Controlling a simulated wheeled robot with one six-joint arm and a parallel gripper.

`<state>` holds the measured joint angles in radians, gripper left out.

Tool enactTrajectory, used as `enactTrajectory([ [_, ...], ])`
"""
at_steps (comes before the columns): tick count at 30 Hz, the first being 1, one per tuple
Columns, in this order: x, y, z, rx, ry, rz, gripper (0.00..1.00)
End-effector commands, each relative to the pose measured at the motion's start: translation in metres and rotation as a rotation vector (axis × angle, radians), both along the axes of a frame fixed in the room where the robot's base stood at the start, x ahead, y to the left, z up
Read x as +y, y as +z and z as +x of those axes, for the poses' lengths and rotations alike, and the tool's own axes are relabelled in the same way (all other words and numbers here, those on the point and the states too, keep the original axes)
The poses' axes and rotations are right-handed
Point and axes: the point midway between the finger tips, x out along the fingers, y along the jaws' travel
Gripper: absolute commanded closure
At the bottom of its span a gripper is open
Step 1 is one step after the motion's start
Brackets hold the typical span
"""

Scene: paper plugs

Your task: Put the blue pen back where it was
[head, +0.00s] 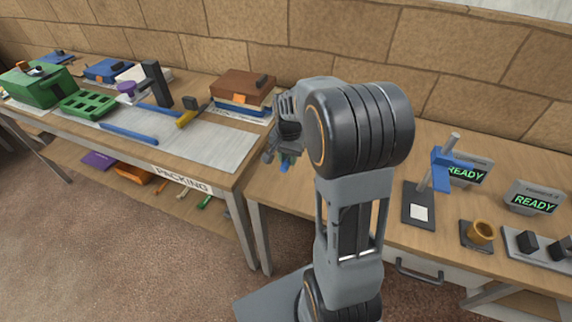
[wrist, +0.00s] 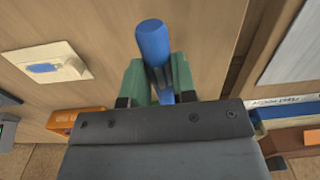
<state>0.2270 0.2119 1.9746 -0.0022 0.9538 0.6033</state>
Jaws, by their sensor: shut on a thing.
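My gripper (wrist: 157,82) is shut on a blue pen (wrist: 152,42), a rounded blue cylinder held between its two green finger pads in the wrist view. The pen's rounded end points towards the top of that view, over bare wood. In the head view my gripper (head: 279,157) is over the left end of the right-hand bench, partly hidden by my arm. Only a small blue bit of the pen (head: 286,163) shows there. I cannot tell how high the pen is above the wood. No empty holder for it can be made out.
An orange item (wrist: 75,120) and a labelled blue-edged stack (wrist: 290,110) are nearby. The packing bench (head: 222,150) holds a brown box (head: 240,85). A blue-clamped stand (head: 440,165) is at right.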

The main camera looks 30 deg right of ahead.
Motion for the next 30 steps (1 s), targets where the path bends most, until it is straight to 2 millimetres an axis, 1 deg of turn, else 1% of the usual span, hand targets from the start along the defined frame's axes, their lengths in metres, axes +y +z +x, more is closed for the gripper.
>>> enactTrajectory([
  [1,0.000,-0.004,0.003,0.001,0.000,0.000,0.98],
  [8,0.001,-0.010,0.009,0.000,0.001,0.000,0.98],
  [10,0.001,-0.016,0.012,0.001,0.001,0.000,0.98],
  [16,0.001,-0.042,0.011,0.002,0.001,0.001,0.98],
  [27,0.001,-0.046,0.011,0.000,0.001,0.000,0.98],
  [28,0.001,-0.045,0.011,0.000,0.001,0.000,0.72],
  [30,0.001,-0.045,0.011,0.000,0.001,0.000,0.65],
])
